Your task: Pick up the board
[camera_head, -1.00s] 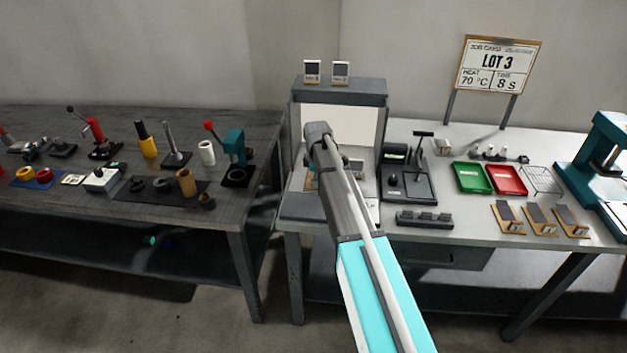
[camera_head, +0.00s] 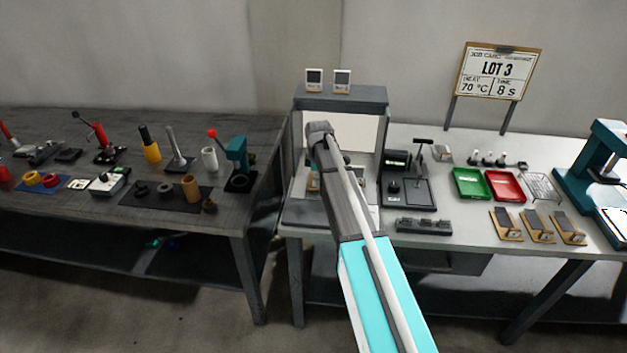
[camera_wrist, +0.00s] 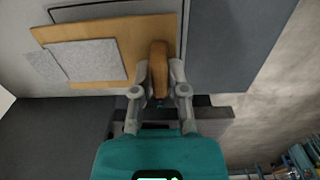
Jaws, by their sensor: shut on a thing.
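In the wrist view the board (camera_wrist: 150,30) is a flat tan wooden plate with a grey square pad (camera_wrist: 90,62) on it and an upright brown wooden grip (camera_wrist: 158,62) at its right side. My gripper (camera_wrist: 159,75) is shut on that grip, one finger on each side. In the head view my arm hides the gripper; a bit of tan wood (camera_head: 313,182) shows just left of the arm, inside the grey open-fronted booth (camera_head: 340,95). I cannot tell whether the board touches the surface below it.
The booth's walls stand close around my arm's end. To its right are a black device (camera_head: 408,190), a green tray (camera_head: 470,184), a red tray (camera_head: 506,185) and several small wooden stands (camera_head: 540,228). A LOT 3 card (camera_head: 497,72) stands behind. A cluttered dark table (camera_head: 150,215) lies left.

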